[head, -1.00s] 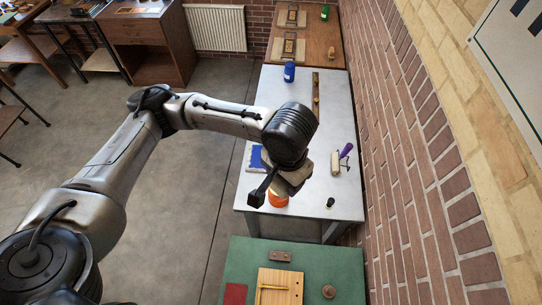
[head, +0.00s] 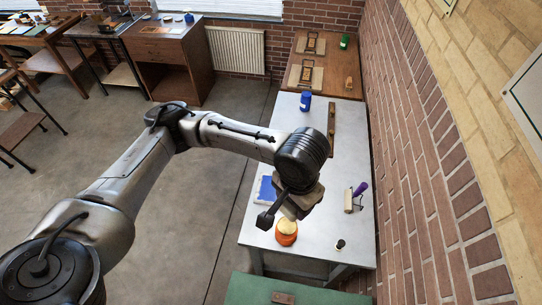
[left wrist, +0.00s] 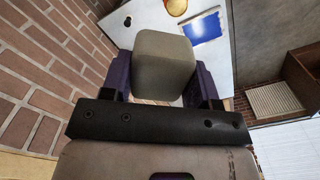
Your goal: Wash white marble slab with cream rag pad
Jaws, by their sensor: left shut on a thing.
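My left gripper (head: 298,206) is over the pale table in the head view, with its wrist above it. In the left wrist view it is shut on a rounded cream-grey block, which I take for the cream rag pad (left wrist: 165,62), between purple-sided fingers. The white slab (head: 265,190) lies on the table just left of the gripper, and most of its top is covered with blue. It also shows beyond the pad in the left wrist view (left wrist: 204,27). The pad appears apart from the slab. My right gripper is not in view.
An orange jar (head: 286,232) stands near the slab and below the gripper. A blue bottle (head: 306,101), a wooden bar (head: 331,128) and a purple-handled roller (head: 355,197) are on the pale table (head: 315,240). A brick wall (head: 425,170) runs along the right.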

